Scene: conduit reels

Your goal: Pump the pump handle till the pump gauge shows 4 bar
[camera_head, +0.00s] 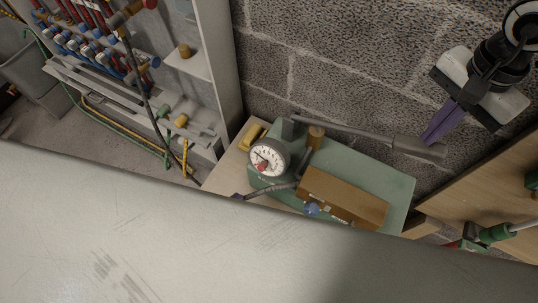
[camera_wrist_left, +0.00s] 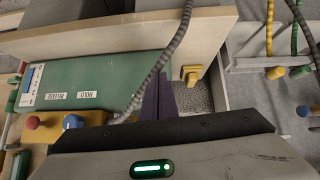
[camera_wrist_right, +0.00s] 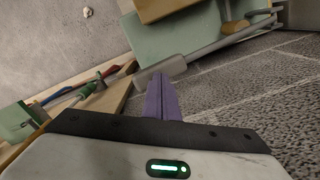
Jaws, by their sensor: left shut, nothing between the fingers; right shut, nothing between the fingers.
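The pump (camera_head: 395,184) is a green box with a brown block on top, standing by the block wall. Its round white gauge (camera_head: 268,157) has a red mark low on the dial; the reading is too small to tell. The pump handle (camera_head: 415,147) is a grey bar with a thicker grip, lying nearly level along the wall side. My right gripper (camera_head: 432,136) is shut and empty, its purple fingertips right at the grip's end; I cannot tell whether they touch. The grip also shows in the right wrist view (camera_wrist_right: 160,71). My left gripper (camera_wrist_left: 158,98) is shut and empty over the pump's side.
In the left wrist view are HOLD and RELEASE labels (camera_wrist_left: 74,95), a blue knob (camera_wrist_left: 72,122), a red knob (camera_wrist_left: 33,122) and a grey hose (camera_wrist_left: 165,58). A manifold rack (camera_head: 90,40) stands left. A wooden surface (camera_head: 480,195) with a green tool lies right.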

